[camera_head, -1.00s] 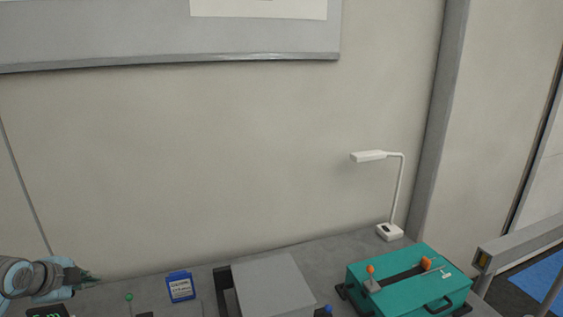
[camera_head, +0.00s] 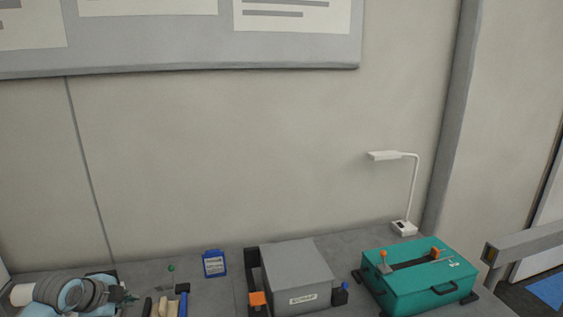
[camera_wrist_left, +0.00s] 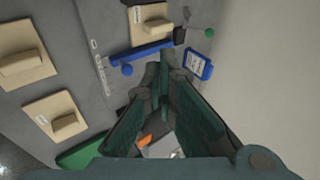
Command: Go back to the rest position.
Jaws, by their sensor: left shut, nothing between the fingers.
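My left gripper (camera_head: 122,296) is at the lower left of the head view, above the back of the bench, with its arm coming in from the left. In the left wrist view its two dark green fingers (camera_wrist_left: 166,82) meet at the tips with nothing between them. A blue sign card (camera_wrist_left: 199,65) shows just beyond the fingertips there, to the right; the gripper appears apart from it. My right gripper is in neither view.
The grey bench holds a blue card (camera_head: 214,263), a grey scrap box (camera_head: 297,270), a teal case (camera_head: 420,276) and a white lamp (camera_head: 403,228). Tan blocks (camera_wrist_left: 60,118) and a blue-handled tool (camera_wrist_left: 142,57) lie near the gripper. The wall stands close behind.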

